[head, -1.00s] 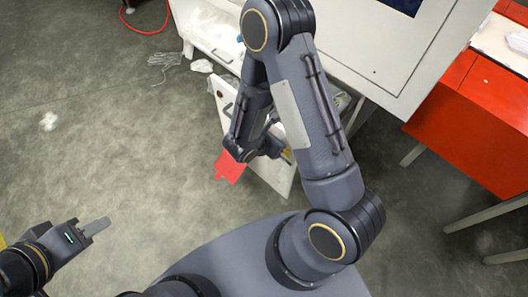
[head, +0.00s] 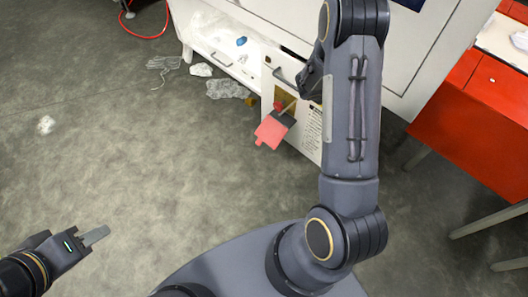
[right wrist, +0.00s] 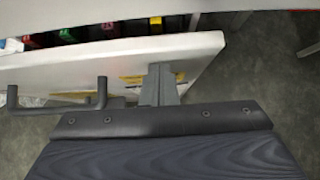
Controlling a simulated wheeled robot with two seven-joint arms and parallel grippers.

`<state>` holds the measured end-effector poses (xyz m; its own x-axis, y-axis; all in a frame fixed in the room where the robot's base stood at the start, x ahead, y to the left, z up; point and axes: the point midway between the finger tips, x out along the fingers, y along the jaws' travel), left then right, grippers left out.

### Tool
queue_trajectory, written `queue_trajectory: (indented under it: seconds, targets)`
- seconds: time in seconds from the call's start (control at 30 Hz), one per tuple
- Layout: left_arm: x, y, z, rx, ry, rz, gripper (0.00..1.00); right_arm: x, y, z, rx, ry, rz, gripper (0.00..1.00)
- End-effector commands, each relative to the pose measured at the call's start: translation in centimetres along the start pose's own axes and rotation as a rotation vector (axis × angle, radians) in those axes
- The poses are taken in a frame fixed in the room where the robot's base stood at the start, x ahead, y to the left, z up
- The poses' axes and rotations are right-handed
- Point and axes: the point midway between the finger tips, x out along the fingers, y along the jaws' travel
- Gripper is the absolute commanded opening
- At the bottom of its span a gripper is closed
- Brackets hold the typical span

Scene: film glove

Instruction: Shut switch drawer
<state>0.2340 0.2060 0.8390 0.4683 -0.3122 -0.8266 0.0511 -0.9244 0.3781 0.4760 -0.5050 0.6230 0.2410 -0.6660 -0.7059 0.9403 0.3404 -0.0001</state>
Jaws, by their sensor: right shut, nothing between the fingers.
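The white switch drawer shows its front (head: 311,140) in the head view, partly hidden behind my right arm. In the right wrist view the drawer front (right wrist: 195,50) is close, with a dark bar handle (right wrist: 60,104) at the left. The drawer stands partly open, with coloured items (right wrist: 68,36) visible behind its front. My right gripper (right wrist: 160,80) is shut and empty, its fingertips at the drawer front; whether they touch is unclear. In the head view the right fingers are hidden. My left gripper (head: 95,236) is at the lower left, away from the drawer; its finger gap cannot be made out.
A red tag-like piece (head: 272,132) shows in front of the drawer. A glove (head: 163,64) and clear crumpled plastic (head: 226,89) lie on the floor to the left. A red cabinet (head: 468,115) stands at the right. The floor at left is mostly clear.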

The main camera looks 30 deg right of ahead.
Motion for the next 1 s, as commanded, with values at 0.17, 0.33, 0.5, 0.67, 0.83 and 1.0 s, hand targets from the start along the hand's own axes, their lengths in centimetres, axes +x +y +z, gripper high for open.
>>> queue_trajectory:
  seconds: [0.17, 0.33, 0.5, 0.67, 0.83, 1.0]
  targets:
    - [-0.2, 0.1, -0.1, 0.0, 0.0, 0.0, 0.36, 1.8, 0.0, 1.8, 0.001, -0.001, -0.001, 0.0]
    - [-0.2, 0.1, -0.1, 0.0, 0.0, 0.0, 0.36, 2.6, 0.0, 2.6, -0.001, 0.0, 0.0, 0.0]
    - [-0.2, 0.1, -0.1, 0.0, 0.0, 0.0, 0.36, 2.9, 0.1, 2.9, 0.0, 0.001, 0.001, 0.0]
    - [-0.2, 0.1, -0.1, 0.0, 0.0, 0.0, 0.36, 2.9, 0.1, 2.8, -0.001, 0.001, 0.001, 0.0]
    - [-0.2, 0.1, -0.1, 0.0, 0.0, 0.0, 0.36, 2.9, 0.1, 2.8, -0.001, 0.001, 0.001, 0.0]
    - [-0.2, 0.1, -0.1, 0.0, 0.0, 0.0, 0.36, 2.5, 0.6, 2.4, -0.001, 0.002, 0.002, 0.0]
